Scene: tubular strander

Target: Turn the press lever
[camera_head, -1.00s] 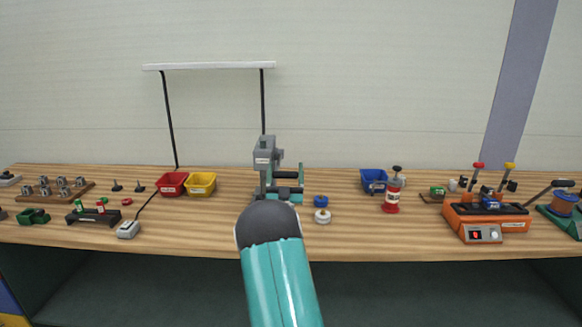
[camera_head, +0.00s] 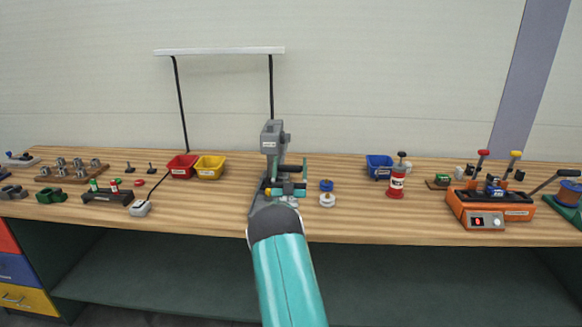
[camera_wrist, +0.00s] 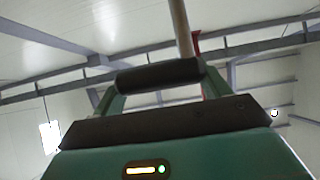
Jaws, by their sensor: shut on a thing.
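The grey press (camera_head: 271,142) stands upright on the wooden bench, near the middle of the head view. My gripper (camera_head: 289,182) is at the right side of the press, low by its base; my teal forearm hides part of the base. In the wrist view a dark cylindrical grip (camera_wrist: 160,75) lies across between the teal fingers of my gripper (camera_wrist: 162,88), which is shut on it. A pale rod (camera_wrist: 182,28) rises behind the grip. The grip looks like the handle of the press lever; the joint to the press is not visible.
Red (camera_head: 181,166) and yellow (camera_head: 210,167) bins stand left of the press. A blue spool (camera_head: 326,185) and a white one (camera_head: 327,200) lie close at right.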

